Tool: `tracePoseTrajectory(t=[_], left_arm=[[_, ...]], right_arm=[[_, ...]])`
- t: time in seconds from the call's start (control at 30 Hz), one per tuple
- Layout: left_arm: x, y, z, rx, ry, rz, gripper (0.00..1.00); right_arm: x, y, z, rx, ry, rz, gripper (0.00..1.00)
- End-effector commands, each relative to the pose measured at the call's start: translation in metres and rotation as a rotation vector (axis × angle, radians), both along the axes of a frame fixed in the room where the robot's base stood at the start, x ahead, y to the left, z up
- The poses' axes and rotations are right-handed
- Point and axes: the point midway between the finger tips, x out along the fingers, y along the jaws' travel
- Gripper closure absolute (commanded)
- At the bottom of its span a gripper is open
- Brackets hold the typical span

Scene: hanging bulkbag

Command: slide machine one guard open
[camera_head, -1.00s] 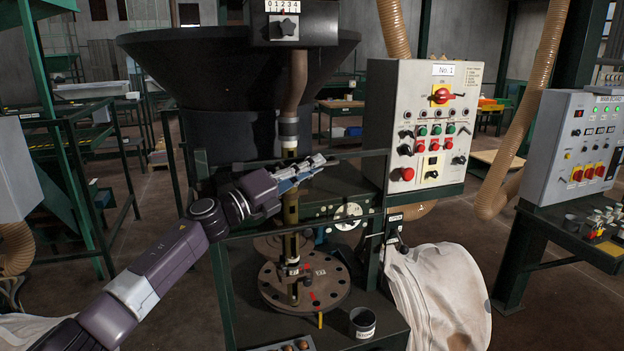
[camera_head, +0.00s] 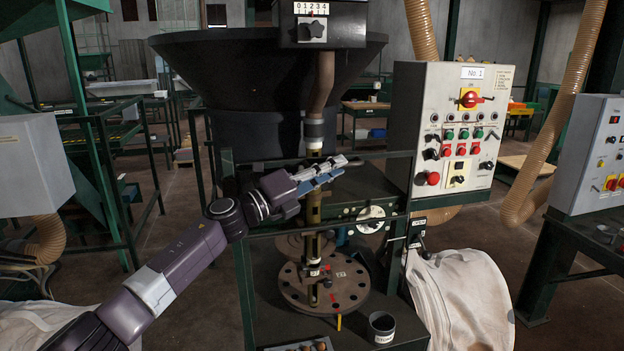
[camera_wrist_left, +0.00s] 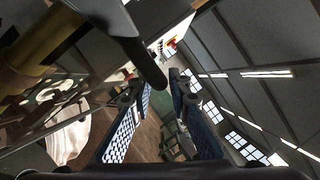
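Machine one's guard (camera_head: 385,155) shows as a dark rail frame in front of the machine, below the black hopper. Its upper rail runs right from my gripper to the post beside the "No 1" panel. A lower rail (camera_head: 375,219) crosses beneath. My left gripper (camera_head: 345,164) is at the upper rail's left part, in front of the vertical column. In the left wrist view, the blue-padded fingers (camera_wrist_left: 163,95) stand apart, and the end of a dark bar (camera_wrist_left: 150,62) lies near the gap between their tips. I cannot tell whether they touch it. My right gripper is out of view.
A round turntable (camera_head: 345,290) sits below the rails, with a small black tin (camera_head: 381,327) near the front edge. The "No 1" control panel (camera_head: 455,130) stands to the right, above a white bulk bag (camera_head: 460,300). Another grey panel (camera_head: 590,155) is farther right.

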Motion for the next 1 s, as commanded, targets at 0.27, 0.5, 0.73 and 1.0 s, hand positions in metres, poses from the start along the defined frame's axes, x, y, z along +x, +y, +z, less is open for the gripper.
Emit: tracePoseTrajectory(t=[0.27,0.5,0.73,1.0], left_arm=[[-0.032,0.044,-0.013,0.003,0.003,0.001,0.83],[-0.056,0.074,-0.021,0.001,0.001,0.001,0.83],[-0.064,0.083,-0.023,0.002,0.0,-0.001,0.83],[-0.064,0.082,-0.024,-0.003,0.003,0.0,0.83]], right_arm=[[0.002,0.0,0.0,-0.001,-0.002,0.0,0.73],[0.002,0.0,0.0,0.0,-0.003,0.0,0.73],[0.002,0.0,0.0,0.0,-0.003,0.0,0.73],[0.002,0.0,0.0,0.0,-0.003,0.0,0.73]])
